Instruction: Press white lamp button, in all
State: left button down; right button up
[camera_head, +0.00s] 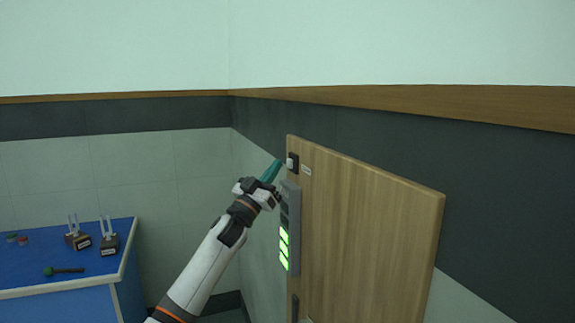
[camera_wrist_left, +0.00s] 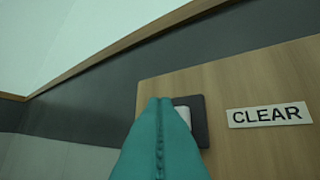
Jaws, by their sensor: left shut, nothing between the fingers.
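A white button (camera_head: 291,161) on a dark mount sits at the upper left corner of a wooden panel (camera_head: 365,230). A label (camera_head: 306,170) is beside it; in the left wrist view the label (camera_wrist_left: 264,115) reads CLEAR. My left gripper (camera_head: 272,170) is shut and empty, its teal fingers pointing up at the button. In the left wrist view the closed fingers (camera_wrist_left: 160,140) cover part of the white button (camera_wrist_left: 184,115). I cannot tell whether the fingertips touch it. My right gripper is not in view.
Below the button is a grey unit (camera_head: 295,225) with several lit green bars (camera_head: 284,248). A dark handle-like part (camera_head: 295,307) is lower on the panel. A blue bench (camera_head: 70,270) at left holds small devices (camera_head: 108,243) and a green-ended tool (camera_head: 63,271).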

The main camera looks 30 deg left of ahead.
pick_arm(q)
jog(key=shift+w+d, duration=0.1)
dwell(0.7)
jog(key=shift+w+d, duration=0.2)
jog(key=shift+w, duration=0.05)
jog(key=shift+w+d, duration=0.3)
jog(key=shift+w, duration=0.05)
dwell(0.9)
jog(key=shift+s+a+p, duration=0.1)
jog(key=shift+s+p, duration=0.05)
jog(key=shift+p, duration=0.15)
jog(key=shift+s+a, duration=0.5)
jog(key=shift+s, duration=0.05)
jog(key=shift+s+a+p, duration=0.55)
jog(key=shift+s+a, duration=1.05)
jog(key=shift+s, duration=0.3)
